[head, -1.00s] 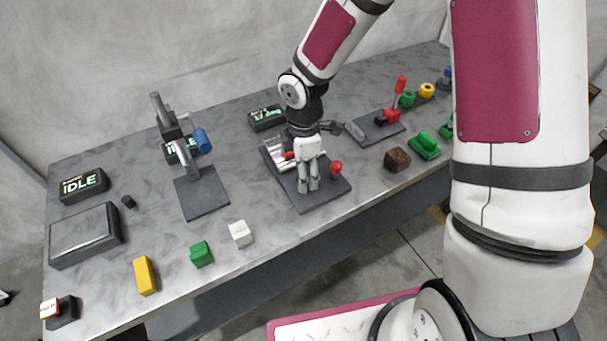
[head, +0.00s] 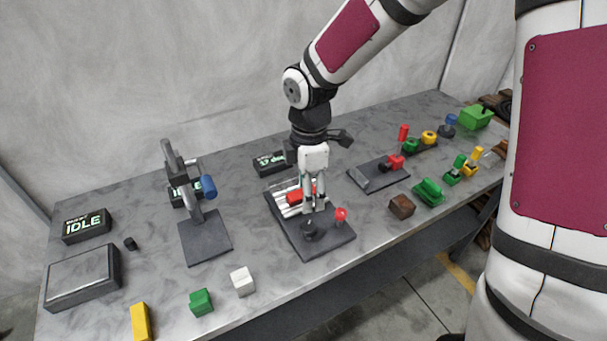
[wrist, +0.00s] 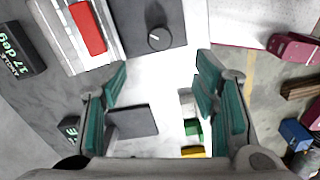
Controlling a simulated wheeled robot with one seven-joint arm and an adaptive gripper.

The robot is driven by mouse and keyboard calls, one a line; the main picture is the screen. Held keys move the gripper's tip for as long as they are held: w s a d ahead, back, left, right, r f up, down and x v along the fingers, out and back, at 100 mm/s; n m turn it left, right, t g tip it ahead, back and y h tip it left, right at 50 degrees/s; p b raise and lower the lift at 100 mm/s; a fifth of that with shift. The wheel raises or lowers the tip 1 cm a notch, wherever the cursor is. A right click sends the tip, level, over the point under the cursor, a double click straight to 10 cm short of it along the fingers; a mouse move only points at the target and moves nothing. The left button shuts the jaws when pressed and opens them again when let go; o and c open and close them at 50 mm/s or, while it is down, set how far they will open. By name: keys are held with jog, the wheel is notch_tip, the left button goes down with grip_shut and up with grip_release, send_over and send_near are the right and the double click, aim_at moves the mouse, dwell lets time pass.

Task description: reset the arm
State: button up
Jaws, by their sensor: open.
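My gripper (head: 314,205) is open and empty in the head view, pointing down above a dark fixture plate (head: 325,240). The plate carries a black knob (head: 309,228), a red ball-topped part (head: 341,214) and a ribbed white bed with a red block (head: 296,196) on it. In the wrist view, the green-padded fingers (wrist: 165,100) stand wide apart with nothing between them. The wrist view also shows the knob (wrist: 159,38) and the red block (wrist: 88,27) beyond the fingers.
A press-like stand with a blue handle (head: 208,187) is to the left. White (head: 242,282), green (head: 201,302) and yellow (head: 140,322) blocks lie along the front edge. A brown block (head: 402,206), a green part (head: 428,192) and a red-topped fixture (head: 380,174) are to the right.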

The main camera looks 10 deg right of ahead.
jog(key=s+d+r+m+t, duration=0.2)
jog(key=s+d+r+m, duration=0.2)
jog(key=s+r+m, duration=0.5)
jog(key=s+d+r+m+t, duration=0.3)
jog(key=s+d+r+m, duration=0.2)
jog(key=s+r+m, duration=0.5)
jog(key=shift+s+d+r+t, duration=0.2)
jog(key=shift+r+t, duration=0.1)
jog(key=shift+r, duration=0.55)
jog(key=shift+w, duration=0.2)
